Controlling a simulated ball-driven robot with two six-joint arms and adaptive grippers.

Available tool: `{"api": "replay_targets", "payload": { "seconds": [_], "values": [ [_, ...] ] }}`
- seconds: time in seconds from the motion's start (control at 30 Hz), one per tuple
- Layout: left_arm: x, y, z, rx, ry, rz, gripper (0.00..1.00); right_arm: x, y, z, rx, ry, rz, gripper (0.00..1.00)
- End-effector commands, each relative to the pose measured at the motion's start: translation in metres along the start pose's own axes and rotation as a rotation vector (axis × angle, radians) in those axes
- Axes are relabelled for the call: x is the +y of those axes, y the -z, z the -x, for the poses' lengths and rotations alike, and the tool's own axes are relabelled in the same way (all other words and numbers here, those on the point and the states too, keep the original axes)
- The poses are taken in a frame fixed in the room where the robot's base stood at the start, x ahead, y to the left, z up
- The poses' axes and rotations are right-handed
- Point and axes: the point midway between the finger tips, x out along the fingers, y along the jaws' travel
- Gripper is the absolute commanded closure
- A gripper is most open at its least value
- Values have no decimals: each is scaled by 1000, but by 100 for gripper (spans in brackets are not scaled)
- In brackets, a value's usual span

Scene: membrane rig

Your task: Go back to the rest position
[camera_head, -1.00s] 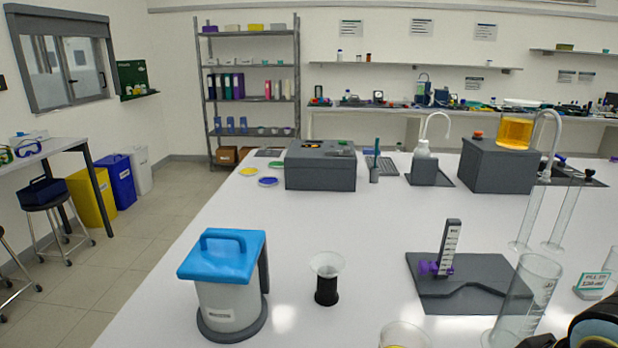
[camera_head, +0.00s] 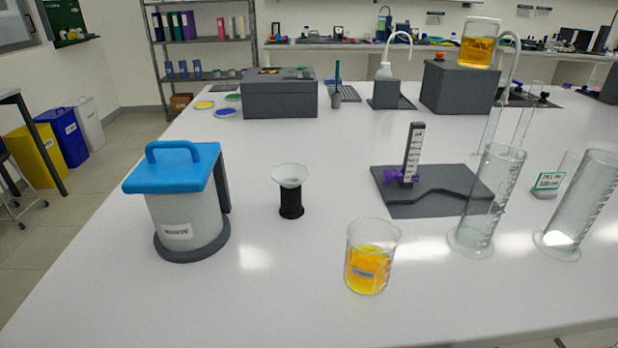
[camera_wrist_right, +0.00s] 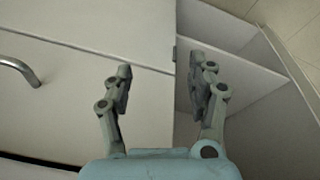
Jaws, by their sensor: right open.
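My right gripper (camera_wrist_right: 162,85) is open and empty in the right wrist view, its two fingers apart in front of white cabinet panels (camera_wrist_right: 70,80). Neither gripper shows in the head view. On the white bench (camera_head: 300,315) a glass beaker (camera_head: 370,262) with yellow-orange liquid stands near the front.
Two tall glass cylinders (camera_head: 488,205) (camera_head: 578,210) stand at the right. A grey plate with an upright scale (camera_head: 410,155) lies behind them. Grey boxes (camera_head: 280,97) (camera_head: 460,88) stand further back, one bearing a beaker of orange liquid (camera_head: 480,45). The bench front is clear.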

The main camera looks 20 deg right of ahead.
Motion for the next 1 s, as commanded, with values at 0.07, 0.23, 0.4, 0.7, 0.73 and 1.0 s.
{"api": "replay_targets", "payload": {
  "seconds": [0.07,0.23,0.4,0.7,0.73,1.0],
  "values": [
    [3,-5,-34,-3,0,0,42,-4,-40,-75,-35,2,-5,42],
    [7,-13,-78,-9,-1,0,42,-12,-130,-186,-85,6,-13,42],
    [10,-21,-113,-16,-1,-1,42,-21,-217,-253,-126,10,-20,42],
    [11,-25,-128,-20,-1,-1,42,-26,-274,-275,-148,13,-24,42],
    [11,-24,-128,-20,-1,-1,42,-26,-274,-275,-148,13,-24,42],
    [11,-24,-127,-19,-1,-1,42,-26,-274,-274,-149,13,-24,42]
  ]
}}
